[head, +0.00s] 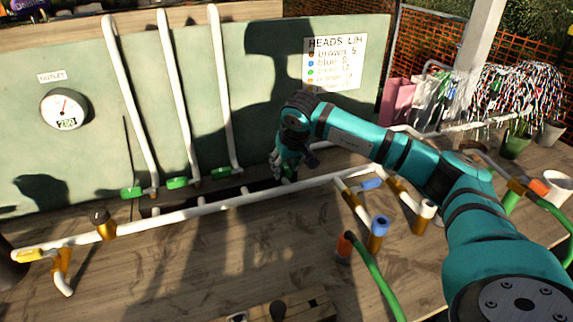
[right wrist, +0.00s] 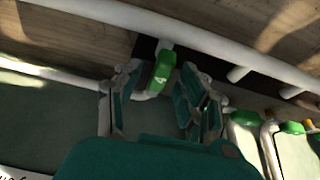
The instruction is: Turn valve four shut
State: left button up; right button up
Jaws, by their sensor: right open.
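Valve four's green handle (right wrist: 162,70), marked with a 4, sits on a short white branch pipe in the right wrist view. The handle looks roughly in line with that branch. My right gripper (head: 288,165) reaches down at the foot of the green board in the head view and mostly hides this valve there. In the right wrist view my right gripper (right wrist: 160,88) is open, with one finger on each side of the handle. I cannot tell whether either finger touches it. My left gripper is not in view.
Three similar green valve handles (head: 178,182) sit at the feet of upright pipes to the left. A long white pipe (head: 205,208) runs close in front. A gauge (head: 64,109) and a sign (head: 335,65) hang on the board. A blue-topped fitting (head: 379,232) stands at the front right.

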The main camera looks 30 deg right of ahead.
jog(key=shift+c, duration=0.2)
grip_shut()
jog(key=shift+w+a, duration=0.1)
jog(key=shift+a, duration=0.05)
dwell(0.3)
